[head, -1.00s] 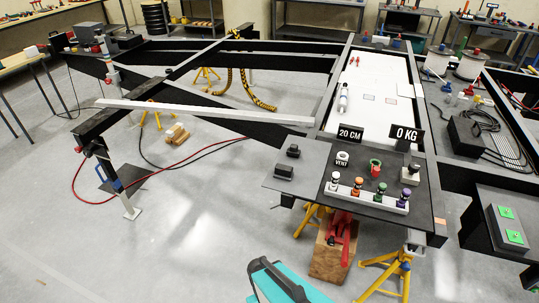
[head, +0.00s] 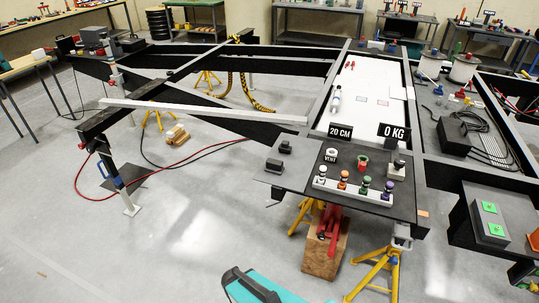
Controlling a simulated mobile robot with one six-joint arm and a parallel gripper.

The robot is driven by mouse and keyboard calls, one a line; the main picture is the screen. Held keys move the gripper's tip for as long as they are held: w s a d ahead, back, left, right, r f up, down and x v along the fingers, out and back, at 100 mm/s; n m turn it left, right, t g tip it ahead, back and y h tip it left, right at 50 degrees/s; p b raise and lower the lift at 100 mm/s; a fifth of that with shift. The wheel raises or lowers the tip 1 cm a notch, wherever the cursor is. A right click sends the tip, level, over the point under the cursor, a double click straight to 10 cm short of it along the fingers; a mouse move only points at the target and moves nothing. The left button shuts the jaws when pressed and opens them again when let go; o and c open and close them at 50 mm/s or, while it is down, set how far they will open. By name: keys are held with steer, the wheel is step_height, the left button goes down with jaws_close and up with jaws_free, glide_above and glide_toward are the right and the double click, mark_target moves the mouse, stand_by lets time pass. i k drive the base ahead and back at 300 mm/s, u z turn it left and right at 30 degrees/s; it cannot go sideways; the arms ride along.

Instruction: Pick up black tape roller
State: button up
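I cannot single out the black tape roller with certainty at this size. A small black-topped item (head: 399,164) stands on a plate at the right of the dark panel (head: 300,182) in the head view. In front of it a white rack (head: 352,192) holds several small upright pieces with dark tops and white, orange, green and purple parts. Two small black blocks (head: 285,146) (head: 275,165) sit at the panel's left edge. My gripper is not in view.
Signs "20 CM" (head: 341,133) and "0 KG" (head: 394,131) stand behind the panel. Yellow stands (head: 375,272) and a wooden block (head: 325,255) are below it. A teal object with a black handle (head: 262,288) is at the bottom.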

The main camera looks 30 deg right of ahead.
mark_target(284, 147)
steer(key=u, duration=0.15)
steer(key=k, duration=0.5)
steer(key=z, duration=1.05)
steer(key=i, duration=1.05)
steer(key=z, duration=1.15)
steer(key=k, duration=0.1)
steer(key=u, duration=2.8)
